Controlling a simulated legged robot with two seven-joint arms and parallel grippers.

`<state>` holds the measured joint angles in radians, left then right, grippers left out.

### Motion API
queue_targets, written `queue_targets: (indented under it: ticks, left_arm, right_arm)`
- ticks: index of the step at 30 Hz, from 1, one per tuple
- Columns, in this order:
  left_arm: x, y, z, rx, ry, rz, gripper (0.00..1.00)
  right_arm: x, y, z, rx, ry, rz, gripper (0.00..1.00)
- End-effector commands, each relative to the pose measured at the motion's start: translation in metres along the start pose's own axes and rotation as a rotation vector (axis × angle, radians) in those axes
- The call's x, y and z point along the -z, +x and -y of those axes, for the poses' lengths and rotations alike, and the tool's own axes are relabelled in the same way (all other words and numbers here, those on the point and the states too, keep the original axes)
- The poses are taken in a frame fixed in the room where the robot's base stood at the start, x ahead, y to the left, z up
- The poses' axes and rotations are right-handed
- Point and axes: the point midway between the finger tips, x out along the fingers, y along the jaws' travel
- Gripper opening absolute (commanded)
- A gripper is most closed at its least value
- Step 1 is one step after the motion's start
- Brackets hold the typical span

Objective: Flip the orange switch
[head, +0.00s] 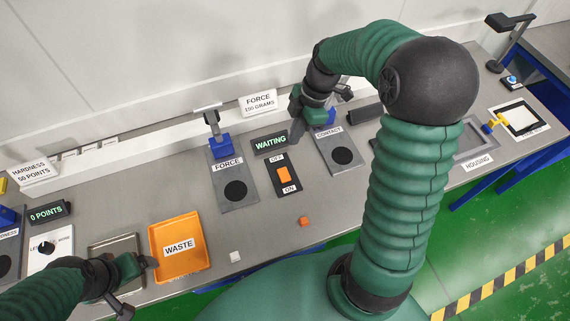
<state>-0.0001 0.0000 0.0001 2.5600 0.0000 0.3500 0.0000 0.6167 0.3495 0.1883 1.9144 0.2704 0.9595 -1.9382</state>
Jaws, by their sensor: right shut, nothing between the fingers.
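The orange switch (285,174) is a small rocker on a dark plate (280,191), with OFF printed above it and ON below. Which side is pressed is too small to tell. My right gripper (296,136) is shut and empty, pointing down above and a little right of the OFF end, apart from the rocker as far as I can see. A WAITING display (270,143) stands just behind the switch, beside the gripper. My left gripper (139,287) is at lower left, near the orange WASTE tray (206,247), with its fingers apart and nothing seen between them.
The FORCE station (221,190) is left of the switch and the CONTACT station (351,168) is right. A small orange cube (304,222) and a white cube (235,256) lie on the bench front. My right arm hides part of the bench's right side.

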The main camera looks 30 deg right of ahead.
Motion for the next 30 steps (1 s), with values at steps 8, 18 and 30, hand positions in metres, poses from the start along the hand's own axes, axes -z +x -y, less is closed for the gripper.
queue_targets:
  ticks: [8,18,30]
  left_arm:
    - [0.000,-0.001,0.000,0.000,0.000,0.000,0.84]
    - [0.001,-0.004,0.000,0.000,0.000,0.000,0.84]
    - [0.003,-0.011,0.000,0.000,0.000,0.000,0.84]
  right_arm:
    - [0.000,0.002,0.000,0.001,0.000,0.001,0.00]
    - [0.001,0.061,0.001,0.005,0.001,0.000,0.00]
    - [-0.009,0.131,0.001,0.002,0.003,0.001,0.00]
